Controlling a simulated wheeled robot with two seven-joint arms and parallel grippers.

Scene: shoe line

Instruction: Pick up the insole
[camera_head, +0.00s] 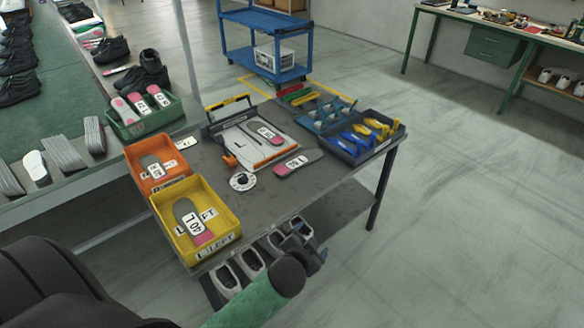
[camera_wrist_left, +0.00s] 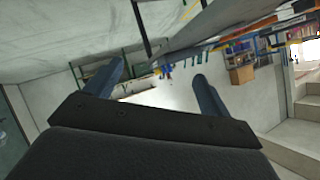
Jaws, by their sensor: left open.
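Several insoles are in the head view. One grey and pink insole (camera_head: 297,163) with a white label lies on the bare tabletop, right of centre. Another labelled insole (camera_head: 266,132) lies on a white board. A grey and pink insole marked 40 L (camera_head: 187,218) is in the yellow bin (camera_head: 167,232), and one (camera_head: 152,166) is in the orange bin (camera_head: 133,164). My left gripper (camera_head: 308,246) is at the table's front edge, away from the insoles. Its two fingers (camera_wrist_left: 160,88) are apart and empty in the left wrist view. My right gripper is not visible.
A green bin (camera_head: 128,133) with several insoles stands at the left. Trays with blue and yellow tools (camera_head: 366,135) stand at the table's (camera_head: 318,196) right. Shoes (camera_head: 250,262) sit on the shelf below. The floor at right is clear.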

